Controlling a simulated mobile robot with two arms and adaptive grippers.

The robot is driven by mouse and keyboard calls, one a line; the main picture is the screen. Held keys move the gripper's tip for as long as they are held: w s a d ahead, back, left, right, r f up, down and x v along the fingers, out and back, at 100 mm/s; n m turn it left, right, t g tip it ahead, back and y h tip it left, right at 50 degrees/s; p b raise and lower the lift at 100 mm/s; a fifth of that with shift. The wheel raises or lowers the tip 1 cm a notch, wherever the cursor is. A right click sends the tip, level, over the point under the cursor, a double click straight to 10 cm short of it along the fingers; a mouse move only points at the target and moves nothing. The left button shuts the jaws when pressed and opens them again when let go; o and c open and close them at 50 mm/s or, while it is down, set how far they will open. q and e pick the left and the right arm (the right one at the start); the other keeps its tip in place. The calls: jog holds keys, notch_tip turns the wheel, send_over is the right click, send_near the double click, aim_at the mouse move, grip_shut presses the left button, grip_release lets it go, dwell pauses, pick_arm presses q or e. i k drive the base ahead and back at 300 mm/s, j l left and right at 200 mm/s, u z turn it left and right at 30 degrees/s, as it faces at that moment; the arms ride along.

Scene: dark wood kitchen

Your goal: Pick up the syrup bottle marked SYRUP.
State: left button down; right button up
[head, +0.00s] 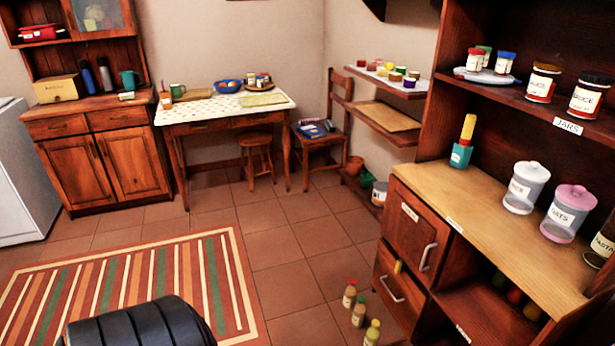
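No bottle label that reads SYRUP can be made out. Several small bottles stand upright on the tiled floor in front of the drawer cabinet: a brown one with a red cap (349,294), an orange-brown one (359,311) and a yellowish one with a green-yellow cap (372,333). Their labels are too small to read, so I cannot tell whether one is the syrup bottle. More dark bottles or jars (515,295) sit in the shadowed lower shelf at the right. Neither gripper is in view; a black ridged part of mine shows at the bottom left.
The wooden shelf unit (462,186) fills the right side, with labelled jars (525,187) on its counter and more above. A striped rug (255,300) covers the floor at left. A table (185,112), stool (258,141) and chair (318,142) stand behind. The middle floor is clear.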

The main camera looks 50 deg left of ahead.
aim_at(350, 295)
jog(key=u, duration=1.25)
jog(key=i+j, duration=0.25)
